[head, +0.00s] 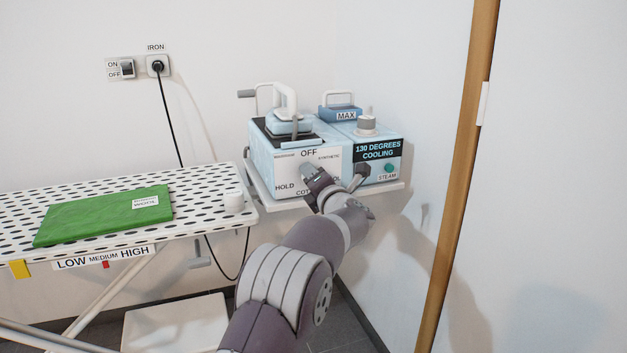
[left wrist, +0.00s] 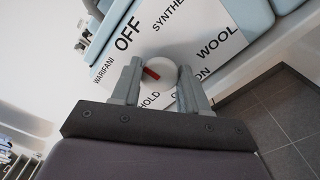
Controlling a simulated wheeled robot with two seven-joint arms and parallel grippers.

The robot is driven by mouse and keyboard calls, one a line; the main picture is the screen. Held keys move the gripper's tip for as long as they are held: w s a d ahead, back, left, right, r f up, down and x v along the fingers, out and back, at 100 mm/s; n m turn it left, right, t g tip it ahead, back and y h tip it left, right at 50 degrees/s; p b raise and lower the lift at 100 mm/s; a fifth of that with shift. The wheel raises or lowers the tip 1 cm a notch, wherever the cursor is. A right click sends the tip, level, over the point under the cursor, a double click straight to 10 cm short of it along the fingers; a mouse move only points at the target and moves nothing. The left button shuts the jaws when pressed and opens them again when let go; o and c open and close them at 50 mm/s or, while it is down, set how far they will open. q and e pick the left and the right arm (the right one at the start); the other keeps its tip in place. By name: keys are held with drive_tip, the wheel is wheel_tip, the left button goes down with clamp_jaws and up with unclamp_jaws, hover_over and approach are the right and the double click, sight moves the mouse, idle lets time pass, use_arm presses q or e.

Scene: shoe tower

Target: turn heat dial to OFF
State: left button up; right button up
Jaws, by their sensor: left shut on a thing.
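The heat dial (left wrist: 165,66) is a round white knob with a red mark, on the white front panel (left wrist: 200,45) of the ironing station. In the left wrist view the red mark runs from the dial's middle toward the left and slightly up, nearer the "WARIFANI" label than "OFF". My left gripper (left wrist: 160,84) is shut on the dial, one finger on each side. In the head view my left gripper (head: 309,172) is at the panel, below the "OFF" label (head: 309,153), and hides the dial. My right gripper is not in view.
The light-blue station (head: 260,155) stands on a white shelf (head: 265,192), with an iron (head: 290,122) on top. A black knob (head: 361,172) is close right of my wrist. The ironing board (head: 100,208) with a green cloth (head: 105,215) is left; a wooden post (head: 460,180) is right.

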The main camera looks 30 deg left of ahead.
use_arm(q)
drive_tip(key=shift+f, duration=0.1)
drive_tip(key=o, duration=1)
drive_tip(key=shift+o, duration=0.2)
drive_tip(key=p+v, duration=0.2)
drive_tip(key=v, duration=1)
drive_tip(key=shift+s+d, duration=0.25)
